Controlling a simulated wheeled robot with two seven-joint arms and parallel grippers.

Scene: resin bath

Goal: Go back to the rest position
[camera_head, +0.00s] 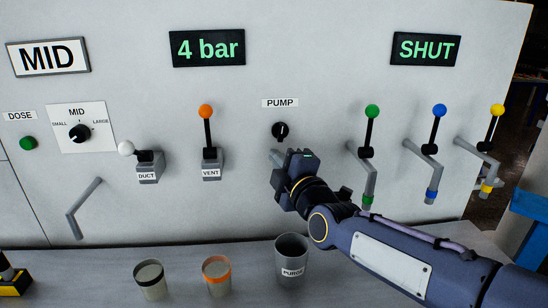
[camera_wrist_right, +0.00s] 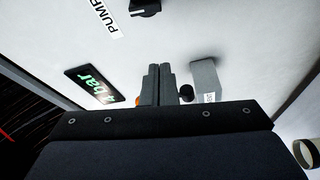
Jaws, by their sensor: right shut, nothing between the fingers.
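My right gripper (camera_head: 278,158) reaches in from the lower right in the head view, in front of the grey panel (camera_head: 330,215). Its fingertips are just below the black PUMP knob (camera_head: 281,131); I cannot tell whether they touch the panel. In the right wrist view the two fingers (camera_wrist_right: 158,84) lie together with nothing between them. The PUMP knob (camera_wrist_right: 145,7) is at the top there, apart from the fingers. The VENT block (camera_wrist_right: 206,79) is to their right. My left gripper is not in view.
The grey PURGE cup (camera_head: 291,265) stands on the ledge below my right gripper. An orange-rimmed cup (camera_head: 216,276) and a dark-banded cup (camera_head: 151,280) stand left of it. The orange VENT lever (camera_head: 207,130) and green-knobbed lever (camera_head: 370,130) flank the gripper. Displays read "4 bar" (camera_head: 208,47) and "SHUT" (camera_head: 426,49).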

